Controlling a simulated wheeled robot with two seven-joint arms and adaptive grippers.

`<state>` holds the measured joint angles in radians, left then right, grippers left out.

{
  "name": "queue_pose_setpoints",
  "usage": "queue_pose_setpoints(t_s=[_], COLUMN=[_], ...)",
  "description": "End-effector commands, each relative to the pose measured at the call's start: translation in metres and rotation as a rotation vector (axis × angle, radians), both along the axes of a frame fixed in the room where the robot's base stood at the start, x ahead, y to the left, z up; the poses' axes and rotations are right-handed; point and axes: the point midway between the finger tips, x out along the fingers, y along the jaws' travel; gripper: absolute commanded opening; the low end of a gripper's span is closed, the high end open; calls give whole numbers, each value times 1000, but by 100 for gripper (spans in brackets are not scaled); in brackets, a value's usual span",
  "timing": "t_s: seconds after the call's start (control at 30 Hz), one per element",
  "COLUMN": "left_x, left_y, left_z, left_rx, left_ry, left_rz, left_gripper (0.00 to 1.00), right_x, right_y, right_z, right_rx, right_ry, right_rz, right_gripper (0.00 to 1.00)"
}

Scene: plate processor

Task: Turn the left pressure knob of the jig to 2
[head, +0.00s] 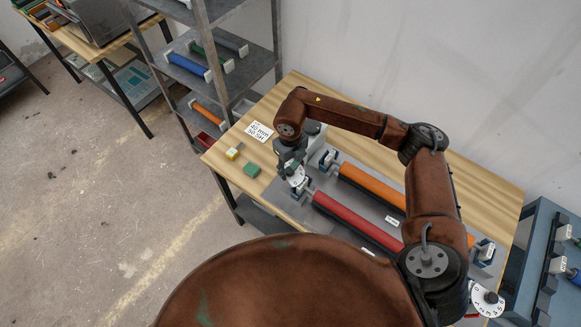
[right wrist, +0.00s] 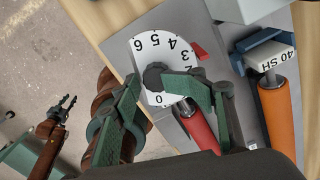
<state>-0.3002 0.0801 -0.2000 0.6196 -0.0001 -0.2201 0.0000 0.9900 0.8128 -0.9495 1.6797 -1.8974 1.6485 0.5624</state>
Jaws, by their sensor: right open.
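The left pressure knob is a white numbered dial (right wrist: 150,50) with a dark centre grip (right wrist: 155,76). It sits at the left end of the jig (head: 345,228); the dial also shows in the head view (head: 297,178). In the right wrist view a red pointer (right wrist: 199,50) lies at its rim, nearest the 3; some numbers are hidden behind a finger. My right gripper (right wrist: 158,88) is open, its green fingers on either side of the centre grip; I cannot tell whether they touch it. My left gripper (right wrist: 66,103) is open and empty, away from the jig.
A red roller (head: 350,220) and an orange roller (head: 370,186) lie on the jig. Another white dial (head: 487,300) is at the right. A green block (head: 252,170) and a yellow item (head: 233,153) lie left on the table. A shelf rack (head: 210,50) stands behind.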

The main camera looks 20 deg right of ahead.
Motion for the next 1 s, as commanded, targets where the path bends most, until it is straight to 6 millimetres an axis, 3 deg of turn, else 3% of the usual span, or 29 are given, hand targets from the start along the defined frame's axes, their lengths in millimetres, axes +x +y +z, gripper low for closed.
queue_pose_setpoints(t_s=[0.37, 0.47, 0.8, 1.0], left_x=[-1, -1, 0, 0], left_y=[1, 1, 0, 0], left_z=[0, 0, 0, 0], left_rx=[1, 1, 0, 0], left_ry=[1, 0, -1, -1], left_rz=[1, 1, 0, 0], left_gripper=[27, 27, 27, 27], right_x=[0, 1, 0, 0], right_y=[2, 2, 1, 1], right_z=[5, 18, 87, 114], right_rx=[5, 6, 4, 4], right_ry=[-2, -5, -5, -4], right_rz=[2, 2, 1, 0], right_gripper=[41, 41, 41, 41])
